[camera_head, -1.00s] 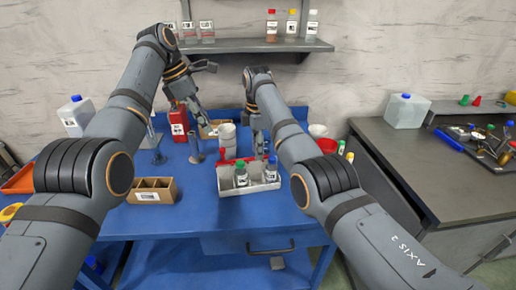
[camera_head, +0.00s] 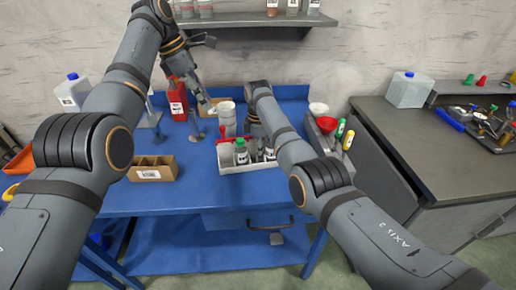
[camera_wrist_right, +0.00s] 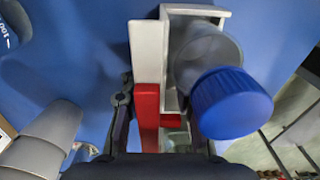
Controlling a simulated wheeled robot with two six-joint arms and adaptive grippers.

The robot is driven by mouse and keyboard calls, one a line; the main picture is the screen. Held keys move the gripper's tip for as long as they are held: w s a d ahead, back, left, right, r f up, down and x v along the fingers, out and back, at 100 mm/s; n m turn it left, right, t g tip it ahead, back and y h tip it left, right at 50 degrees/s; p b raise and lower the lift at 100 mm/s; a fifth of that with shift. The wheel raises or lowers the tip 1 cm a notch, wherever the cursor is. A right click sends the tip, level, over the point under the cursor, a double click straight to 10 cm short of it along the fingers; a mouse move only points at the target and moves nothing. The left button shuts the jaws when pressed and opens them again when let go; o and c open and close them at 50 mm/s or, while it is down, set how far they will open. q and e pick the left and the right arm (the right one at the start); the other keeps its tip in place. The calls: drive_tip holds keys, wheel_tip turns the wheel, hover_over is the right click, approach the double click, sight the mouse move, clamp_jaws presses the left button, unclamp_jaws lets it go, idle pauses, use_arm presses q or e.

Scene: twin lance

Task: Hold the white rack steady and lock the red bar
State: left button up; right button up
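The white rack (camera_head: 234,171) stands on the blue table and holds bottles, including a green-capped one (camera_head: 240,152). In the right wrist view the rack's white wall (camera_wrist_right: 148,52) runs up the middle, with the red bar (camera_wrist_right: 148,112) along its near end. A blue-capped bottle (camera_wrist_right: 232,102) stands in the rack. My right gripper (camera_wrist_right: 157,112) is low at the bar, one finger left of it with a small gap; the other finger is mostly hidden. In the head view my right arm covers it. My left gripper (camera_head: 204,98) is above the table behind the rack, apart from it.
A cardboard box (camera_head: 153,174) lies left of the rack. Stacked grey cups (camera_head: 227,118) stand just behind it. A red bottle (camera_head: 177,100) stands at the back left. A red bowl (camera_head: 327,124) and markers lie to the right. The front of the table is clear.

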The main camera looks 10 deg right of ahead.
clamp_jaws()
use_arm(q)
drive_tip(key=shift+c, duration=1.1)
drive_tip(key=w+f+m+h, duration=0.1)
drive_tip(key=w+f+m+t+h, duration=0.1)
drive_tip(key=f, duration=0.1)
drive_tip(key=w+a+f+m+h, duration=0.1)
drive_tip(key=f, duration=0.1)
drive_tip(key=shift+w+a+f+t+h, duration=0.1)
drive_tip(key=shift+w+f+t+h, duration=0.05)
drive_tip(key=shift+w+t+h, duration=0.2)
clamp_jaws()
use_arm(e)
drive_tip(key=shift+d, duration=0.1)
use_arm(q)
drive_tip(key=a+f+m+t+h, duration=0.5)
drive_tip(key=a+f+m+t, duration=0.1)
drive_tip(key=a, duration=0.1)
drive_tip(key=s+a+m+t+h, duration=0.2)
drive_tip(key=s+a+m, duration=0.1)
drive_tip(key=s, duration=0.3)
drive_tip(key=shift+s+r+m, duration=0.25)
drive_tip(key=shift+r+m, duration=0.1)
drive_tip(key=shift+m, duration=0.25)
